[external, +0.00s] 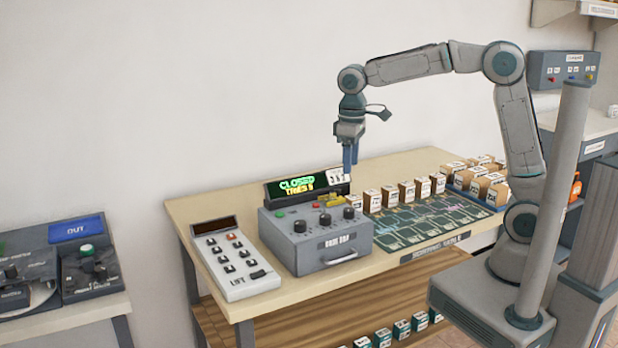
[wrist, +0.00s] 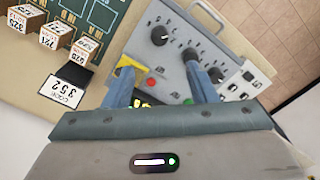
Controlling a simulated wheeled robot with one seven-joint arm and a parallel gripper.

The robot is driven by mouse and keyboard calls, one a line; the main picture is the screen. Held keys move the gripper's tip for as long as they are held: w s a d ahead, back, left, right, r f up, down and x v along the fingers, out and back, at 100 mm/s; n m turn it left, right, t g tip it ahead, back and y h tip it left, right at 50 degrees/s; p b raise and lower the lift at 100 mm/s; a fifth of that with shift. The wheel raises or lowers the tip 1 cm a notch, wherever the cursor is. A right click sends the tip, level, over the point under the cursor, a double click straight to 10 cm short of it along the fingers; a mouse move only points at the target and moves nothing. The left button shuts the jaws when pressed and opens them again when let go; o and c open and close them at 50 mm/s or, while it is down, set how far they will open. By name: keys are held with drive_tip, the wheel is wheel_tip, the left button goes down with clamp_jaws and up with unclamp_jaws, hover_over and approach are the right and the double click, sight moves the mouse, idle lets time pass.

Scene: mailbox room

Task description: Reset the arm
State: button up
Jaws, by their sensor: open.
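My gripper (external: 350,159) hangs pointing down from my raised arm, above the back of the table near a grey control box (external: 318,244) with black knobs. In the wrist view my gripper (wrist: 158,85) shows two blue fingers set apart, with nothing held between them. The control box (wrist: 205,30) lies beyond the fingers there, with its knobs, a red button and a yellow part in sight. A lit display (external: 297,185) stands behind the box and reads "CLOSED" with a smaller line below. My fingertips appear apart from the box.
A white keypad panel (external: 233,260) stands left of the box. Several small labelled boxes (external: 406,191) line the back of a dark green mat (external: 424,222). A tray (external: 477,199) of more boxes is at the right. Open air surrounds my arm.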

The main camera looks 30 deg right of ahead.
drive_tip(key=shift+r, duration=0.2)
idle(0.3)
drive_tip(key=s+d+m+t, duration=0.1)
drive_tip(key=d+m, duration=0.1)
drive_tip(key=d, duration=0.7)
drive_tip(key=s+d+m+t, duration=0.1)
drive_tip(key=s+d+m, duration=0.1)
drive_tip(key=d, duration=0.7)
drive_tip(key=s+d+f+m+t, duration=0.1)
drive_tip(key=s+d+f+m, duration=0.3)
drive_tip(key=s+d, duration=0.5)
drive_tip(key=d+f, duration=0.1)
drive_tip(key=d, duration=0.2)
drive_tip(key=shift+d, duration=0.3)
drive_tip(key=shift+w, duration=0.1)
idle(0.4)
